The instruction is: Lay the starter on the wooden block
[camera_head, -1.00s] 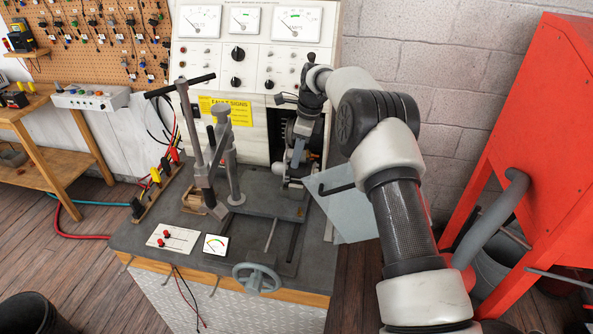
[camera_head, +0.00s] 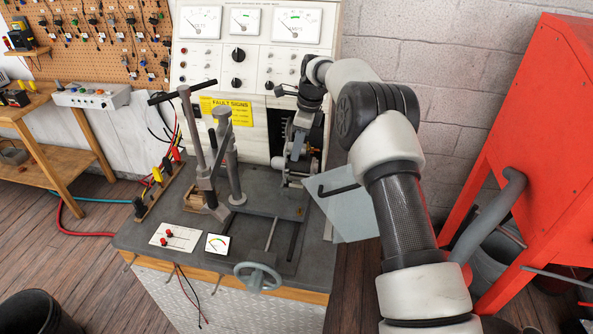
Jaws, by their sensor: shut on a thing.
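My gripper (camera_head: 297,153) reaches down over the back right of the test bench, in front of the dark opening in the panel. It is shut on a grey metal cylindrical part that looks like the starter (camera_head: 299,170). The fingers are small here and partly hidden by the wrist. The starter is close above or at the bench's raised plate; I cannot tell whether it touches. The wooden block (camera_head: 194,201) sits on the bench to the left, partly hidden behind the clamp's base, well apart from my gripper.
An upright clamp with a T-handle (camera_head: 190,125) and a grey post (camera_head: 233,165) stand between my gripper and the block. A handwheel (camera_head: 257,277) is at the bench front. A clear shield (camera_head: 344,200) is at the right edge. A red cabinet (camera_head: 530,150) stands further right.

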